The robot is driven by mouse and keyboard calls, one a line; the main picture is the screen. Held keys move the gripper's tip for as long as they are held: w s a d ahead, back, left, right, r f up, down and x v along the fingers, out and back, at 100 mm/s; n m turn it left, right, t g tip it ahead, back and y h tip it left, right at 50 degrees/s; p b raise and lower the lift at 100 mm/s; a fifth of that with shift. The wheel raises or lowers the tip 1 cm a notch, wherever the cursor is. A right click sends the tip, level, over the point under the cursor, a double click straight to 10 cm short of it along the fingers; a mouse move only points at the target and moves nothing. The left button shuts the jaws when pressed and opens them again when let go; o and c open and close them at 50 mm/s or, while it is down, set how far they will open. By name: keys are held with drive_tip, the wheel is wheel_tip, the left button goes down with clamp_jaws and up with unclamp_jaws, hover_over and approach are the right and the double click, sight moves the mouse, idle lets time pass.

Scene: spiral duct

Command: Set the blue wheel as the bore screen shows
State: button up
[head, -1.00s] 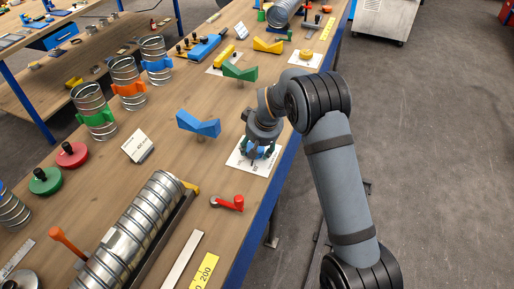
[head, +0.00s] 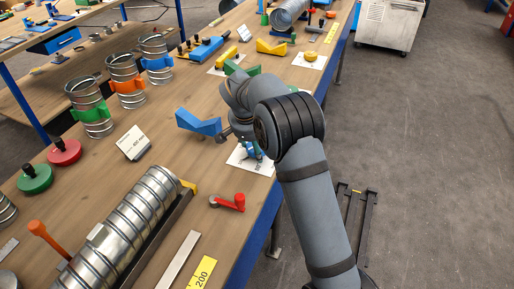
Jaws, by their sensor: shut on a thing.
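The blue wheel (head: 254,149) sits low on a white printed card (head: 240,162) near the table's right edge, largely covered by my gripper and wrist. My gripper (head: 250,143) reaches down at the wheel and is shut on it; its fingertips are mostly hidden behind my arm. A small white upright sign (head: 133,143) stands to the left with dark print too small to read; I cannot tell whether it is the bore screen. Another small panel (head: 242,32) stands at the back, its face also unreadable.
A blue angled block (head: 198,122) stands just left of my gripper, with a green one (head: 238,68) behind. A spiral metal duct (head: 128,228) lies in front left. A red crank (head: 230,202) lies in front of the card. Open floor is to the right.

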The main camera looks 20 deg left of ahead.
drive_tip(key=shift+w+a+r, duration=0.25)
drive_tip(key=shift+r, duration=0.05)
drive_tip(key=o, duration=0.8)
drive_tip(key=shift+o, duration=1.4)
drive_tip(key=shift+d+f, duration=0.1)
drive_tip(key=shift+f, duration=0.1)
drive_tip(key=v, duration=1.2)
drive_tip(key=shift+f, duration=0.1)
